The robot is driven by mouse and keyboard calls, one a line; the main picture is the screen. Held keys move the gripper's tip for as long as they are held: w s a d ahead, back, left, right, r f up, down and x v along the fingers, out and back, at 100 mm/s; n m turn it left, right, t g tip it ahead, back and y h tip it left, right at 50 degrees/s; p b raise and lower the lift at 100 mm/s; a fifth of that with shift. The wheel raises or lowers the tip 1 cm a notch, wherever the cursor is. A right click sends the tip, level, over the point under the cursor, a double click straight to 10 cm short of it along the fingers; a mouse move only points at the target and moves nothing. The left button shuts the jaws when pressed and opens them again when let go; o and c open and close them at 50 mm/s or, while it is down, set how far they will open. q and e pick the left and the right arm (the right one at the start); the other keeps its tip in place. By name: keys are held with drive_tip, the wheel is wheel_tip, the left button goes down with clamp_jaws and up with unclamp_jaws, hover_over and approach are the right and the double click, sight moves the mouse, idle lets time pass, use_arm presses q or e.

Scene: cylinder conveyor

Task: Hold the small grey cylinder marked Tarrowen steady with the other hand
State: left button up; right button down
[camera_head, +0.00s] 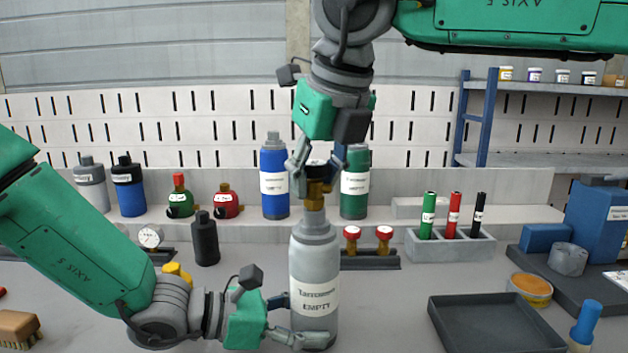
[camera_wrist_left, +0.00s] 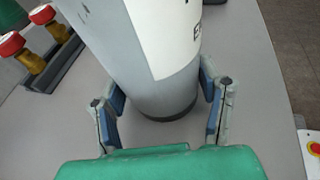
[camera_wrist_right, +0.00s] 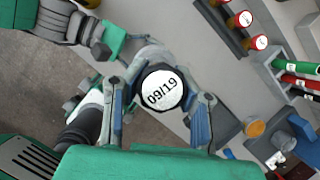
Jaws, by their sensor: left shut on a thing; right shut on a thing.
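The grey cylinder (camera_head: 314,262) marked "Tarrowen" and "EMPTY" stands upright on the grey bench. A brass valve (camera_head: 315,196) with a dark knob sits on its top. My left gripper (camera_head: 290,320) is shut on the cylinder's lower body from the left; the left wrist view shows its fingers on both sides of the cylinder (camera_wrist_left: 150,65). My right gripper (camera_head: 317,170) comes down from above and is shut on the valve's knob. In the right wrist view a round white disc (camera_wrist_right: 162,88) reading "09/19" faces up between its fingers.
Blue (camera_head: 274,185) and green (camera_head: 355,190) cylinders stand on the ledge behind. A black bottle (camera_head: 206,240) stands left. A marker holder (camera_head: 450,246) and an empty dark tray (camera_head: 490,325) are at the right.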

drive_tip(key=n, duration=0.3)
drive_tip(key=shift+g+y, duration=0.4)
drive_tip(key=shift+n+g+y, duration=0.3)
drive_tip(key=shift+n+g, duration=0.1)
drive_tip(key=shift+n, duration=0.8)
drive_tip(key=n+g, duration=0.1)
drive_tip(key=n, duration=0.2)
drive_tip(key=shift+n+y, duration=0.4)
drive_tip(key=c, duration=1.4)
unclamp_jaws()
